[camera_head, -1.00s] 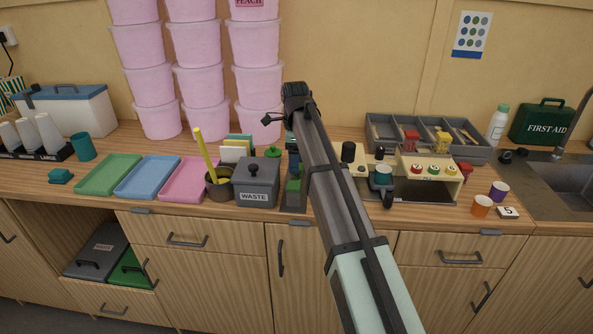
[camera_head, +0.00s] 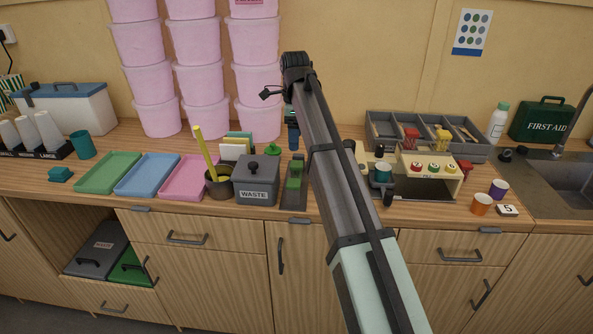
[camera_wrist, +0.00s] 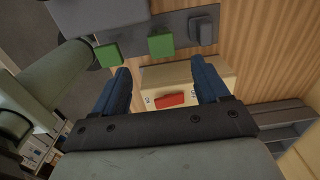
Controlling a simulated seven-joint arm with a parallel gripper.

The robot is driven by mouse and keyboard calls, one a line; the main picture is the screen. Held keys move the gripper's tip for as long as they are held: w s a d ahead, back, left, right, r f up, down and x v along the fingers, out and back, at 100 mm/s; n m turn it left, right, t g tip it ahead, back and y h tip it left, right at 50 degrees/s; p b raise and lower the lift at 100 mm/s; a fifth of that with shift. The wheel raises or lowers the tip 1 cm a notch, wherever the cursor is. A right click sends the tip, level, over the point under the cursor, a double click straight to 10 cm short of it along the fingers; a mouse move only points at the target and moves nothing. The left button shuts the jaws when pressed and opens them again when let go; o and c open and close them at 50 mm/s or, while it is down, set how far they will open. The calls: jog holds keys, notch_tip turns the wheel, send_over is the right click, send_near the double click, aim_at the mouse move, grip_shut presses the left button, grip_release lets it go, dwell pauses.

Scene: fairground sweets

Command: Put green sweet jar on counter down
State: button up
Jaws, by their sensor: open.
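I cannot surely pick out a green sweet jar. A small green lidded item (camera_head: 272,150) stands behind the grey waste box, mostly hidden by it. Green blocks (camera_head: 294,183) sit on a dark grey strip on the counter; in the wrist view a green block (camera_wrist: 160,44) also shows on a grey strip. My gripper (camera_head: 292,138) is above the counter behind that strip, partly hidden by my arm. In the wrist view its two blue fingers (camera_wrist: 165,85) are wide apart with nothing held between them. A cream box with a red piece (camera_wrist: 176,99) shows beyond the gap.
The waste box (camera_head: 257,183) and a pot with a yellow stick (camera_head: 218,187) stand left of the strip. A cream stand with coloured buttons (camera_head: 441,168) is to the right. Pink tubs (camera_head: 255,82) are stacked behind. Coloured trays (camera_head: 147,176) lie left.

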aim_at(296, 163)
notch_tip(296, 163, down, 6)
jog(key=shift+d+f, duration=0.15)
jog(key=shift+f, duration=0.05)
jog(key=shift+w+d+f, duration=0.1)
jog(key=shift+f, duration=3)
jog(key=shift+r, duration=0.1)
jog(key=c, duration=1.2)
